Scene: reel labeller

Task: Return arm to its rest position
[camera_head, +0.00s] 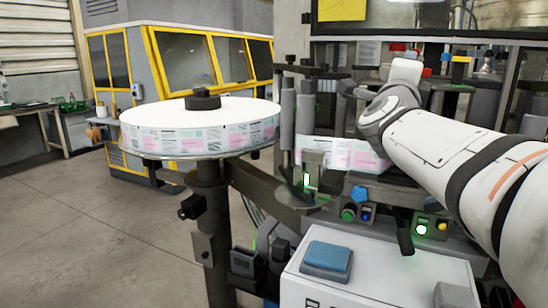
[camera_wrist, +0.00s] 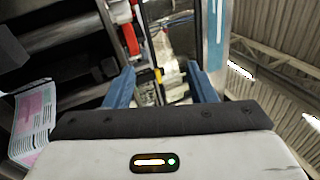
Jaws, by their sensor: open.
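My white arm reaches in from the right in the head view, over the reel labeller. My gripper (camera_wrist: 158,92) shows in the wrist view with two blue fingers spread apart and nothing between them. In the head view the fingers cannot be made out behind the arm's end. A large label reel (camera_head: 200,130) with a printed edge lies flat on its stand at the left of the machine. A strip of pink and white labels (camera_head: 345,155) runs behind the rollers. It also shows at the left edge of the wrist view (camera_wrist: 33,120).
Below my arm is a white box (camera_head: 375,270) with a blue pad (camera_head: 327,258) on top. Lit buttons (camera_head: 421,229) and dark rollers (camera_head: 288,125) stand close to the arm. A yellow-framed machine (camera_head: 190,60) is behind the reel. Floor (camera_head: 80,220) at the left is clear.

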